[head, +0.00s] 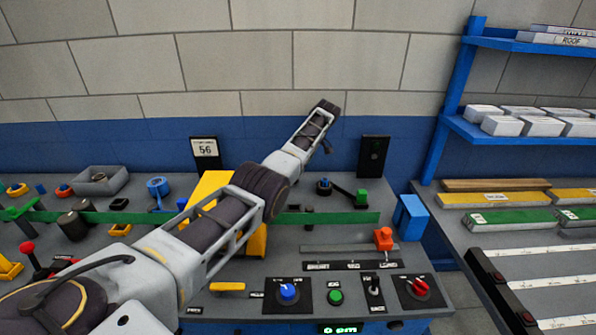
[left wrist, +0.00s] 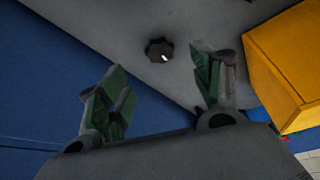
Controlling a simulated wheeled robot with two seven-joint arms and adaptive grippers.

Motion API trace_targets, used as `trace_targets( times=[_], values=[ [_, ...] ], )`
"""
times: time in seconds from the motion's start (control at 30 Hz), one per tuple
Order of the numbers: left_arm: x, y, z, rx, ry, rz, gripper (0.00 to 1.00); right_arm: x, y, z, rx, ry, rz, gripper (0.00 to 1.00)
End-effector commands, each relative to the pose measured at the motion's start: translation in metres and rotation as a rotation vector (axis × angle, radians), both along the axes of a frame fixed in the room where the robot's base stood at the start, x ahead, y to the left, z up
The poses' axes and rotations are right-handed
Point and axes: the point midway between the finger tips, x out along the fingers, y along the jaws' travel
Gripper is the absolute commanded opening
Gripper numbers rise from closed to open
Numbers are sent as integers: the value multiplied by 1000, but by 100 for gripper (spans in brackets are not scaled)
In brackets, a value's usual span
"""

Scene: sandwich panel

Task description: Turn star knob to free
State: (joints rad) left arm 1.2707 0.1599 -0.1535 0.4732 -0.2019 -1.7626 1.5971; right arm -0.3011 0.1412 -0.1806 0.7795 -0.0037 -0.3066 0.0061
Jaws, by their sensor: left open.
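In the left wrist view, a dark star knob (left wrist: 159,50) with a small white mark sits on a grey surface. My left gripper (left wrist: 158,80) is open, with its greenish fingers spread and nothing between them. In the picture the knob lies between and slightly beyond the fingertips; I see no contact, and cannot tell the distance. In the head view, my left arm reaches across the panel (head: 400,270) towards the back wall. I cannot make out the star knob or the left fingers there. My right gripper is not in view.
A yellow box (left wrist: 290,65) stands right of the left gripper. The panel's front has a blue knob (head: 288,292), green button (head: 335,297), red knob (head: 419,287) and an orange-topped lever (head: 384,238). A dark box (head: 373,156) stands at the back.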

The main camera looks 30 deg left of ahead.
Motion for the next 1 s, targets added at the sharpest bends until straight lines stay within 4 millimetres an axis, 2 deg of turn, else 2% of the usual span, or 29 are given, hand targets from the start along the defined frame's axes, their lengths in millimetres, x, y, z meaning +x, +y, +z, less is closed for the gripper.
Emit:
trace_targets(
  times=[0.13,0.33,1.0],
  values=[
    [2,-8,19,0,-1,0,65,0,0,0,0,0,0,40],
    [2,-13,32,1,-1,0,65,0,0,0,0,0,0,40],
    [3,-15,35,1,0,0,65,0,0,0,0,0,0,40]
  ],
)
